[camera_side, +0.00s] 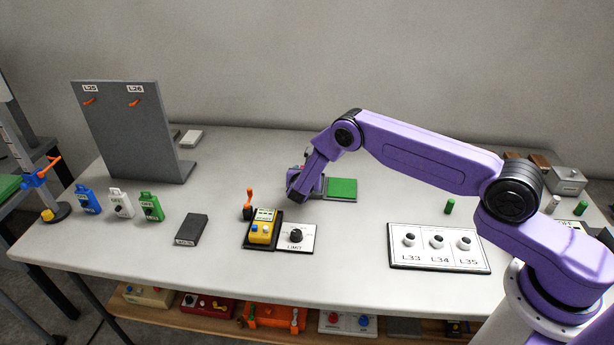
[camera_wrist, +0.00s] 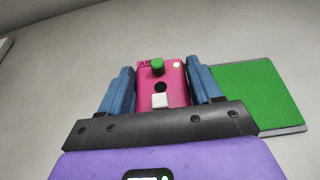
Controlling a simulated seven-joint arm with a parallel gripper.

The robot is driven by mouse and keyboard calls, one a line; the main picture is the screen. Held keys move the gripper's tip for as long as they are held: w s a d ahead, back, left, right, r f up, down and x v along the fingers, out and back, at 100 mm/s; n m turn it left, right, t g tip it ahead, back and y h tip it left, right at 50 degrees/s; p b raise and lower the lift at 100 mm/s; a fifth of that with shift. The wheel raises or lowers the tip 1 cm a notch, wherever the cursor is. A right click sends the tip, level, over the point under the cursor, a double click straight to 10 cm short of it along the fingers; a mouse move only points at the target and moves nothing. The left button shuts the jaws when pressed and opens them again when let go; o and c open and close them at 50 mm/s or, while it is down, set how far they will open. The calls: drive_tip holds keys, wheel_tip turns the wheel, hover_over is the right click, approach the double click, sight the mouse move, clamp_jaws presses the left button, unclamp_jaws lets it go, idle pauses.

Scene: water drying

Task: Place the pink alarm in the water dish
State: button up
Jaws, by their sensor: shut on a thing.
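In the side view my gripper (camera_side: 296,192) is near the middle of the table, left of a green pad; the arm largely hides the alarm there. I cannot tell whether the alarm touches the table. I cannot pick out a water dish in either view.
The green pad (camera_side: 341,188) also shows in the wrist view (camera_wrist: 248,95). A yellow device (camera_side: 262,231) and a LIMIT knob panel (camera_side: 296,238) stand in front of my gripper. A white panel (camera_side: 439,257) with knobs is at right. A grey upright board (camera_side: 128,135) stands at back left.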

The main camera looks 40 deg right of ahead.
drive_tip(key=shift+f, duration=0.75)
drive_tip(key=o, duration=0.9)
drive_tip(key=shift+f, duration=0.15)
